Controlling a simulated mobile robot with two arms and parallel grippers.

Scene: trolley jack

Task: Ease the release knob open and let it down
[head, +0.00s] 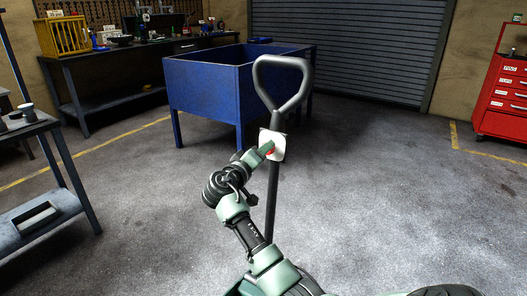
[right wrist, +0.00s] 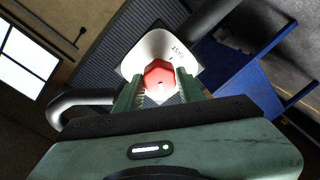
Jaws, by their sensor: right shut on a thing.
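The jack's handle (head: 272,195) stands upright in the head view, with a dark loop grip (head: 259,80) at its top. A white plate (head: 278,143) sits on the shaft below the loop. The red release knob (right wrist: 159,78) is in front of this plate (right wrist: 143,49) in the right wrist view; only a sliver of red shows in the head view. My right gripper (right wrist: 158,86) is shut on the knob, one green finger on each side. The jack's body is not clearly visible. My left gripper is not in view.
A blue bin (head: 205,90) on legs stands behind the handle. Workbenches (head: 130,54) line the back left and left side (head: 50,212). A red tool cabinet (head: 502,100) stands at the far right. The floor right of the handle is clear.

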